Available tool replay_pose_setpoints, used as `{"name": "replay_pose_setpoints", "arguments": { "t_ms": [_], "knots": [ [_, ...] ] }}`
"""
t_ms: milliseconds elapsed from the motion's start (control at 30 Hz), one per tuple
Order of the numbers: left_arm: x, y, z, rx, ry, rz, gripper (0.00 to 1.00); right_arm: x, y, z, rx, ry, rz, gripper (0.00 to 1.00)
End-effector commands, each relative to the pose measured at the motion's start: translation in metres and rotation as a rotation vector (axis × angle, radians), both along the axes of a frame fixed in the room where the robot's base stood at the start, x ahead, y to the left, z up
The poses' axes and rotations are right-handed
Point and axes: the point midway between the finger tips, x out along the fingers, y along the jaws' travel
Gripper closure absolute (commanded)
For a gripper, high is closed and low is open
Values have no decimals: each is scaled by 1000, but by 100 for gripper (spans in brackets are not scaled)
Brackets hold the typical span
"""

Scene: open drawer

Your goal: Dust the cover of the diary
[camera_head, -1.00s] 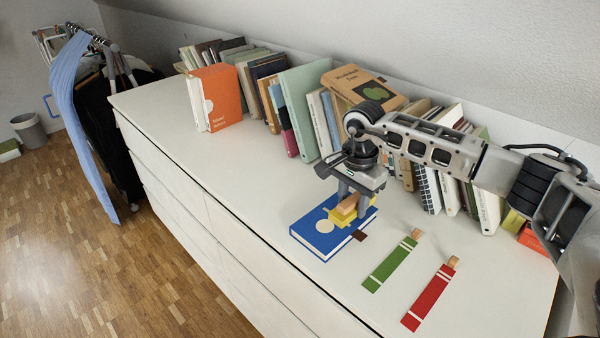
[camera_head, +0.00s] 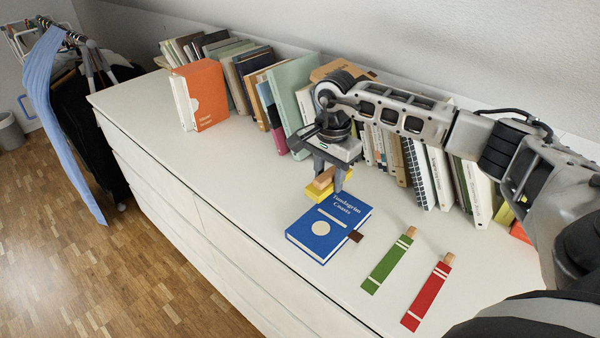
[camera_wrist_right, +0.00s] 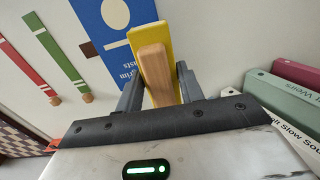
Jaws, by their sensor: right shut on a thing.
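The diary (camera_head: 338,240) is a blue book lying flat near the front edge of the white cabinet top, with cream title lettering and a cream circle on its cover. A corner of its cover shows in the right wrist view (camera_wrist_right: 88,25). My right gripper (camera_head: 328,178) is shut on the wooden handle (camera_wrist_right: 155,72) of a yellow duster (camera_head: 319,195). The duster is by the diary's back left edge, mostly clear of the cover; I cannot tell whether they touch. The duster's yellow part also shows in the right wrist view (camera_wrist_right: 152,36). My left gripper is not in view.
A green strip (camera_head: 385,267) and a red strip (camera_head: 425,300), each with a wooden end, lie right of the diary. A row of books (camera_head: 290,100) stands along the wall behind my gripper. The cabinet top (camera_head: 215,160) is clear left of the diary.

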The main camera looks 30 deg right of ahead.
Motion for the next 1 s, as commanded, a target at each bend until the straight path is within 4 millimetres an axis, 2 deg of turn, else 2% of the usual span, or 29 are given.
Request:
{"name": "replay_pose_setpoints", "arguments": {
  "t_ms": [100, 400, 1000],
  "knots": [
    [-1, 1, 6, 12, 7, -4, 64, -1, -1, 16, 0, -2, -2, 84],
    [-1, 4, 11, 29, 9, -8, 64, -2, -4, 37, 0, -2, -8, 84],
    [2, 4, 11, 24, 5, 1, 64, -3, -4, 39, 0, -2, -9, 84]
  ]
}}
